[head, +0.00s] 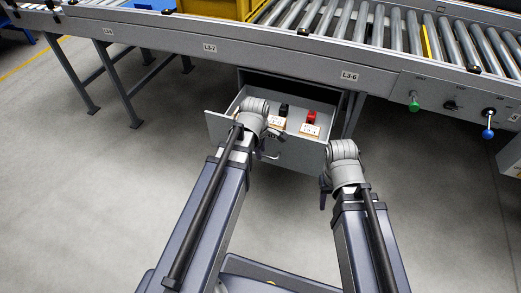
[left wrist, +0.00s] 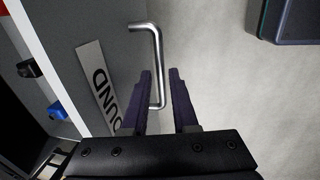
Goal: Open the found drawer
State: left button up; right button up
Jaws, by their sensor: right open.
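The grey drawer (head: 225,128) stands pulled out under the conveyor, its inside showing in the head view. My left gripper (head: 268,152) is at the drawer front, partly hidden by my arm. In the left wrist view its dark fingers (left wrist: 160,72) stand apart, one on each side of the handle bar, with gaps visible. My right gripper (head: 324,190) is open and empty to the right of the drawer front.
The drawer holds a black item (head: 284,110), a red item (head: 311,117) and pale boxes (head: 310,129). A blue item (left wrist: 57,111) shows in the wrist view. The roller conveyor (head: 340,20) runs above, with a yellow crate (head: 215,8). The grey floor (head: 110,190) at left is clear.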

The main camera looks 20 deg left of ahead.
pick_arm(q)
notch_tip(320, 180, up, 7)
jog(key=s+p, duration=0.1)
jog(key=p, duration=0.5)
jog(key=shift+s+p, duration=0.2)
jog(key=shift+p, duration=0.1)
jog(key=s+d+m+g+y, duration=0.1)
jog(key=s+d+m, duration=0.5)
jog(key=m, duration=0.5)
jog(key=s+d+m+g, duration=0.1)
jog(key=s+d+m, duration=0.4)
jog(key=d+m, duration=0.4)
notch_tip(320, 180, up, 26)
jog(key=a+m+p, duration=0.1)
jog(key=p, duration=2.5)
jog(key=shift+r+m+p, duration=0.25)
jog(key=shift+m+p, duration=0.05)
